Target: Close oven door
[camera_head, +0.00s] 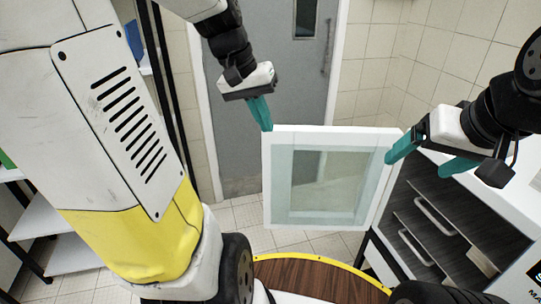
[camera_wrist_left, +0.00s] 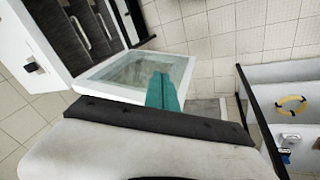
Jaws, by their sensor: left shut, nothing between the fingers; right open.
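The oven door (camera_head: 330,134) is a white frame with a glass pane, standing open and swung out to the left of the white oven (camera_head: 440,184). In the left wrist view the door (camera_wrist_left: 120,91) also stands out from the oven (camera_wrist_left: 28,35). My left gripper (camera_head: 267,126) is shut and empty, its teal fingertips at the door's upper outer corner; I cannot tell whether they touch. It shows in the left wrist view (camera_wrist_left: 161,76) in front of the door. My right gripper (camera_head: 420,164) is open and empty at the oven's front, one finger near the door's hinge-side top corner.
Dark shelves (camera_head: 425,212) with metal handles fill the open oven. A grey door (camera_head: 243,155) stands behind, beside tiled walls. White shelving (camera_head: 45,220) is at the left. Tiled floor (camera_head: 240,215) shows around the oven door.

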